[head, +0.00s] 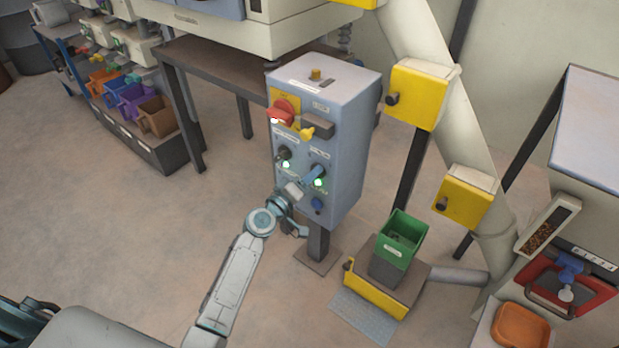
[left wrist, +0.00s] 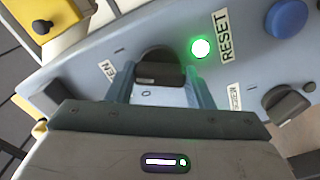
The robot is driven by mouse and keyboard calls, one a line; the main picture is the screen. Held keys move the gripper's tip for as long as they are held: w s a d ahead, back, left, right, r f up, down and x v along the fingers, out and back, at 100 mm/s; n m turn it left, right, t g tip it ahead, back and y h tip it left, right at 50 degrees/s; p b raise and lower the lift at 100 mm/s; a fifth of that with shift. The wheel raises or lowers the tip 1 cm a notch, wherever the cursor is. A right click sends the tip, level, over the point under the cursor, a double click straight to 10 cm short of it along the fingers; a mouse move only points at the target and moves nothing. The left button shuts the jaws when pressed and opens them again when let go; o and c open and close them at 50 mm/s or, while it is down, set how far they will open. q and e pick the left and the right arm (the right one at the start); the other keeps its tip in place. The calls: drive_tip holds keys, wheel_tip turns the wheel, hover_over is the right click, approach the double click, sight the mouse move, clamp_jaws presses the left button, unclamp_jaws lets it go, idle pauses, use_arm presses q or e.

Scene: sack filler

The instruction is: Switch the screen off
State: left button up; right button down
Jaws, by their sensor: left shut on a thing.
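The grey-blue control box (head: 345,150) stands on a post in the middle of the head view. My left gripper (head: 312,176) is at its front face, shut on the right-hand dark selector knob. In the left wrist view the fingers (left wrist: 158,88) are on both sides of this knob (left wrist: 150,62). A partly hidden label ending in "EN" (left wrist: 107,71) is beside the knob. A green lamp (left wrist: 201,48) next to it is lit. A second knob (left wrist: 288,104) has a partly covered label. My right gripper is not in view.
The box also carries a red switch (head: 281,111), a yellow-handled control (head: 306,132) and a blue button (head: 317,204); RESET is printed by the button. Yellow boxes (head: 417,97) and a green bin (head: 401,238) stand to the right. Floor left of my arm is clear.

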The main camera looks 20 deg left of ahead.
use_arm(q)
drive_tip(key=shift+n+p, duration=1.75)
drive_tip(key=shift+n, duration=5.15)
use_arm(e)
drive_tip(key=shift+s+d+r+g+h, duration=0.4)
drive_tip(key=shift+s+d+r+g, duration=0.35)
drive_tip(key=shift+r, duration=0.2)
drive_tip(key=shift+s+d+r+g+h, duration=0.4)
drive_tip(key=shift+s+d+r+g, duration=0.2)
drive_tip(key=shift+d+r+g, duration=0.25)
use_arm(q)
drive_tip(key=o, duration=1)
drive_tip(key=shift+c, duration=0.2)
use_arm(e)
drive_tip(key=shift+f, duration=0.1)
use_arm(q)
drive_tip(key=shift+s, duration=0.15)
